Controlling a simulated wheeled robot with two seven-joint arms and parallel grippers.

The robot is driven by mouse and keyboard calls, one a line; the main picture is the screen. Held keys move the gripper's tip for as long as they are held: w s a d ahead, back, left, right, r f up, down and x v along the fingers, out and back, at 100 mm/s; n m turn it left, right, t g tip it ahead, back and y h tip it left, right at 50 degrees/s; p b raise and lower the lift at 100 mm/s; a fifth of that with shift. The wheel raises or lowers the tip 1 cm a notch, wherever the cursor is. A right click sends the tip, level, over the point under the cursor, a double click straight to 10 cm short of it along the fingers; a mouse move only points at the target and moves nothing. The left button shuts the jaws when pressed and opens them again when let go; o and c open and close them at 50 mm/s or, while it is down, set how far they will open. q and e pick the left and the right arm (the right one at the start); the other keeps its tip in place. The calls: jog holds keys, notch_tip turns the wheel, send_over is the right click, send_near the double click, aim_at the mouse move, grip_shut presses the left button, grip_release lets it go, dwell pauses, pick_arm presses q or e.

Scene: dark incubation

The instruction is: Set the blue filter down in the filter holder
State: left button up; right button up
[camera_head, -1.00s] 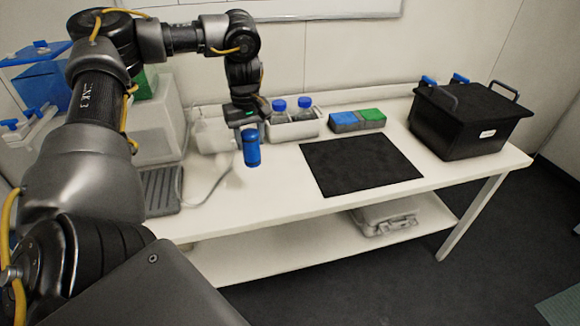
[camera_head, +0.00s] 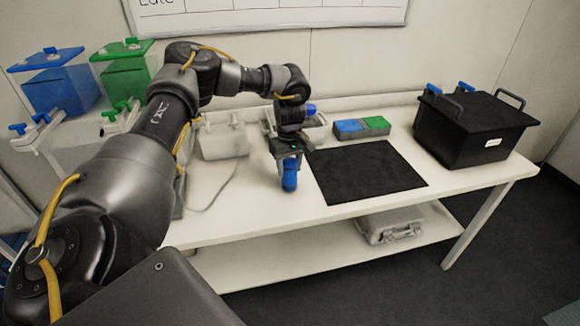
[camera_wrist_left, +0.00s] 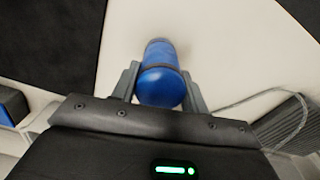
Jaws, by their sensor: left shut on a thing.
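My left gripper (camera_head: 287,152) is shut on a blue cylinder (camera_head: 290,176), which hangs about upright below the fingers. It is the only blue thing in my grip; I cannot tell for sure that it is the blue filter. In the left wrist view the cylinder (camera_wrist_left: 161,86) sits between the two grey fingers (camera_wrist_left: 160,85), over white table. A grey block (camera_head: 362,135) with one blue and one green top stands behind the black mat and may be the filter holder. It is to the right of my gripper and farther back. My right gripper is out of view.
The black mat (camera_head: 368,175) lies right of the gripper. A black lidded box (camera_head: 470,130) stands at the table's right end. A white container (camera_head: 222,142) and a cable lie to the left. A blue-capped bottle (camera_head: 310,109) is partly hidden behind my arm.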

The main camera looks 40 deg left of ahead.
pick_arm(q)
jog(key=shift+f, duration=0.35)
jog(key=o, duration=1)
jog(key=shift+f, duration=0.15)
jog(key=shift+o, duration=0.2)
notch_tip(320, 180, up, 12)
jog(key=shift+r, duration=0.2)
